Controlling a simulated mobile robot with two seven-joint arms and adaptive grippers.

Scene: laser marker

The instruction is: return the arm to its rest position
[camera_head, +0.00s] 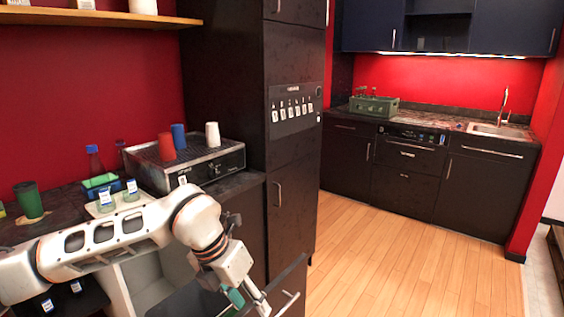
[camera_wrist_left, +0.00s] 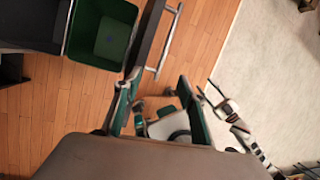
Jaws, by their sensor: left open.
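My left arm comes in from the left in the head view and bends down at the wrist. Its gripper (camera_head: 247,300) points down beside the open drawer front (camera_head: 280,285) and is partly cut off by the lower picture edge. In the left wrist view the two fingers of the left gripper (camera_wrist_left: 158,82) stand apart with nothing held between them. The drawer's bar handle (camera_wrist_left: 168,42) lies just beyond the fingertips. My right arm is out of the head view; a small white and black arm in the wrist view appears to be mine, its jaws unclear.
A coffee machine (camera_head: 190,163) with cups, small jars (camera_head: 131,190) and a dark green cup (camera_head: 29,201) stand on the left counter. Open wooden floor (camera_head: 420,265) lies to the right.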

